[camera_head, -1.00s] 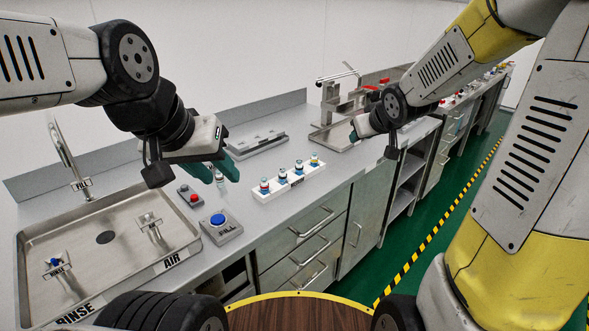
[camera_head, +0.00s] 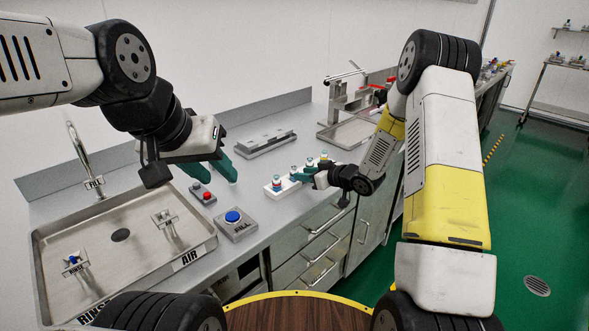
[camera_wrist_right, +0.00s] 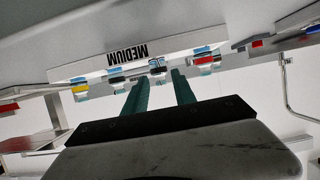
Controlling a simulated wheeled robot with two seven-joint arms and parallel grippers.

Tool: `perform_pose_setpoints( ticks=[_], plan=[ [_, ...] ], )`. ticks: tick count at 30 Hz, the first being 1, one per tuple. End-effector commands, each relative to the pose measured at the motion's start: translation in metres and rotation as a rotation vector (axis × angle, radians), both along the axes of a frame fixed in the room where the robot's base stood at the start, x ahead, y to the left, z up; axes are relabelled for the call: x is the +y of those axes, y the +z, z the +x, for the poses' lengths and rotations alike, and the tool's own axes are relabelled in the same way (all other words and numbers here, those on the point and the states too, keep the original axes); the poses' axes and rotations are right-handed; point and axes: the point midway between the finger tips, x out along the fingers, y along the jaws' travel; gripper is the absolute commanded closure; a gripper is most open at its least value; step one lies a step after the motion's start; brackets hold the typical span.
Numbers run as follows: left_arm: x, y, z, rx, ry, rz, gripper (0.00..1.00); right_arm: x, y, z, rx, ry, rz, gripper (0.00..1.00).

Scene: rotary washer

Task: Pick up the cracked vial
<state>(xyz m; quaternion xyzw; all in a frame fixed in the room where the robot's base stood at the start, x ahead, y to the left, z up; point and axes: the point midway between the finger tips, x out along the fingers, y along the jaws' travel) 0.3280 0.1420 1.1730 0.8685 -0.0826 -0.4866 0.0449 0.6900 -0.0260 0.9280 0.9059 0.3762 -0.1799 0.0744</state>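A white rack (camera_head: 268,191) on the counter holds several small vials with coloured caps. A red-capped vial (camera_head: 276,183) stands at its near left end; a yellow-capped vial (camera_wrist_right: 80,90) shows at the other end in the right wrist view. I cannot tell which vial is cracked. My right gripper (camera_head: 302,175) is at the rack's front side. In the right wrist view its teal fingers (camera_wrist_right: 159,84) are apart, pointing at a middle vial (camera_wrist_right: 157,68); contact cannot be judged. My left gripper (camera_head: 219,176) is open above the counter, left of the rack.
A sink tray (camera_head: 60,235) with rinse and air fixtures lies at left. A blue fill button (camera_head: 233,216) and a red button box (camera_head: 203,194) sit between sink and rack. A grey flat device (camera_head: 265,143) and a metal stand (camera_head: 340,95) are behind.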

Motion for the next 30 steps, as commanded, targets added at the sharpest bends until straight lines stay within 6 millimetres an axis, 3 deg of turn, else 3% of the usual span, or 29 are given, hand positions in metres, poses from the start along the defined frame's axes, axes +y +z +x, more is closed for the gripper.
perform_pose_setpoints(
  ticks=[9,17,23,30],
  plan=[
    [0.0,0.0,0.0,0.0,0.0,0.0,0.64,0.026,-0.019,0.028,-0.001,-0.001,-0.001,0.68],
    [0.0,0.0,0.0,0.0,0.0,0.0,0.64,0.028,-0.021,0.03,0.0,-0.002,-0.001,0.68],
    [0.0,0.0,0.0,0.0,0.0,0.0,0.64,0.028,-0.02,0.03,0.0,-0.002,-0.001,1.0],
    [0.0,0.0,0.0,0.0,0.0,0.0,0.64,0.028,-0.02,0.03,-0.001,-0.002,-0.001,1.0]
  ],
)
